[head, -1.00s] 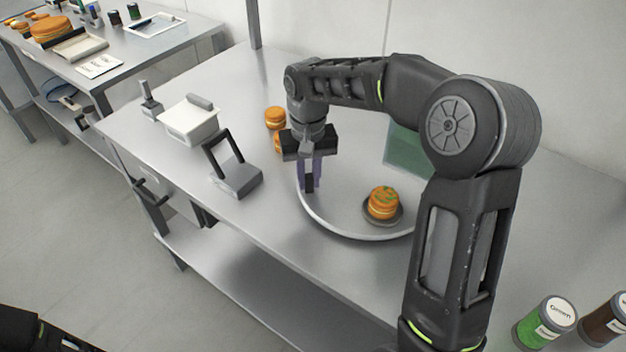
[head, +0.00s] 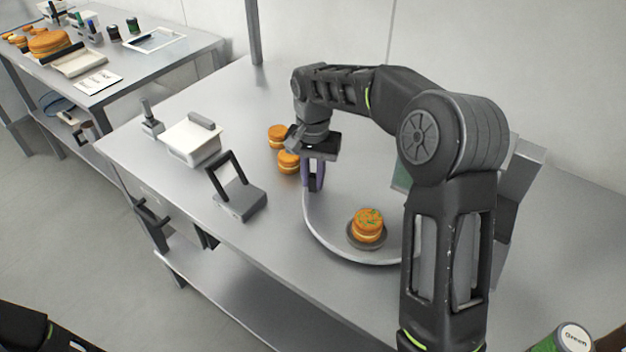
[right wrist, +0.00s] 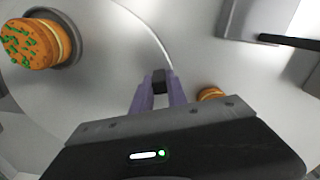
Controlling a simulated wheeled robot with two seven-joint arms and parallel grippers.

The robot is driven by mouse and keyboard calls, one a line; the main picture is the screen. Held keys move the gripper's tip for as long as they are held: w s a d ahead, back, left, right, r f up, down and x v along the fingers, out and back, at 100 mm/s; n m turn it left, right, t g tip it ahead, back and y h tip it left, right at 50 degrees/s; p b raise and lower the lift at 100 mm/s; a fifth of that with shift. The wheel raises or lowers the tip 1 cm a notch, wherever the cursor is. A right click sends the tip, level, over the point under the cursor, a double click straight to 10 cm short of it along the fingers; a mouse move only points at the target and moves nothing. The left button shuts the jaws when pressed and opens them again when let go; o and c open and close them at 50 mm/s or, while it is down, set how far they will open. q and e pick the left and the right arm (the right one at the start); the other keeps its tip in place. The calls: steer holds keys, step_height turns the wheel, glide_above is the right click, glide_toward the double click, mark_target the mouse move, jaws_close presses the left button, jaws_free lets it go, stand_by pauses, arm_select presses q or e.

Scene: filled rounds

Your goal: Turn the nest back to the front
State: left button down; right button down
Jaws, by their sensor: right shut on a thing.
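A round pale turntable (head: 325,215) lies on the steel bench, partly hidden by my right arm. On its front part sits the nest, a small dark round dish (head: 353,239), holding an orange filled round with green bits on top (head: 369,222). The nest also shows at the upper left of the right wrist view (right wrist: 74,62). My right gripper (head: 314,186) is at the turntable's left rim, its purple fingers shut on a small dark knob (right wrist: 159,83) there. My left gripper is not in view.
Two more orange rounds (head: 289,162) stand just left of the turntable. A grey stand with a black handle (head: 238,202) and a white lidded tub (head: 193,142) are further left. A green-labelled jar (head: 573,340) is at bottom right.

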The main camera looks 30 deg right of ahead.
steer(key=shift+w+d+r+m+p, duration=0.1)
steer(key=shift+w+d+m+p, duration=0.2)
steer(key=shift+w+d+m, duration=0.45)
steer(key=shift+w+d+m+p, duration=0.5)
steer(key=shift+w+d+m, duration=0.4)
steer(key=shift+d+m, duration=0.2)
steer(key=c, duration=1.3)
jaws_free()
step_height(320, 180, up, 8)
steer(key=shift+f+b, duration=0.15)
steer(key=shift+b, duration=0.3)
steer(key=shift+f, duration=0.1)
